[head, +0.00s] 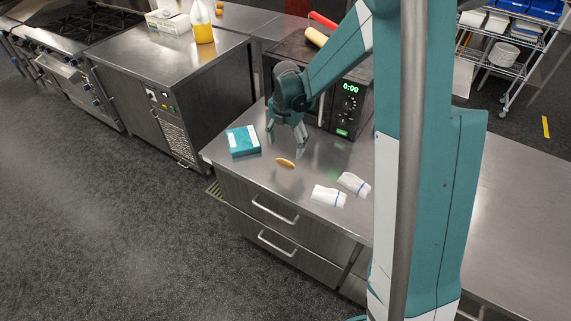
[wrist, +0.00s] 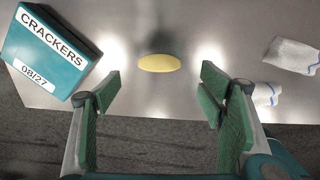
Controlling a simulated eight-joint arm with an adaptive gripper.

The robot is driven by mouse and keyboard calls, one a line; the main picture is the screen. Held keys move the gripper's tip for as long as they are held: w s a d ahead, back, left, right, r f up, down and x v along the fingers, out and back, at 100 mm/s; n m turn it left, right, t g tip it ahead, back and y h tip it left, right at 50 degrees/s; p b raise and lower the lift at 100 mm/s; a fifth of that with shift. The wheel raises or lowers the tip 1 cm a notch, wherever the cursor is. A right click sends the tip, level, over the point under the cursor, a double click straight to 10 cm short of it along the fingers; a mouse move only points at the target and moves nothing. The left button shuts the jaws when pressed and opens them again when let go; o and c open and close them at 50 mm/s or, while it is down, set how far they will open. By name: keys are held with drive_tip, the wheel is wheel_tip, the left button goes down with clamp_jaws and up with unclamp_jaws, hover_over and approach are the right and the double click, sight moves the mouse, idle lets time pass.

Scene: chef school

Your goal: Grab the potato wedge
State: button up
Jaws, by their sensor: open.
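The potato wedge (head: 285,163) is a small tan, oval piece lying on the steel counter near its front edge. In the wrist view the wedge (wrist: 159,63) looks yellow and lies beyond the fingertips, centred between the two fingers. My gripper (head: 287,146) hangs above the counter, pointing down, just behind the wedge in the head view. In the wrist view my gripper (wrist: 160,93) has its green-padded fingers wide apart with nothing between them. The gripper does not touch the wedge.
A teal crackers box (head: 243,141) lies left of the wedge. Two white cloths (head: 328,196) with blue stripes (head: 354,184) lie to the right. A microwave (head: 345,106) with a green display stands behind. Bare steel counter (head: 305,172) surrounds the wedge.

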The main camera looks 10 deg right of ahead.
sight(286, 161)
drive_tip(key=shift+a, duration=0.1)
idle(0.3)
drive_tip(key=shift+f, duration=1.3)
drive_tip(key=shift+f, duration=0.1)
drive_tip(key=shift+s+f, duration=0.1)
drive_tip(key=shift+f, duration=2.4)
drive_tip(key=shift+c, duration=0.5)
drive_tip(key=c, duration=0.9)
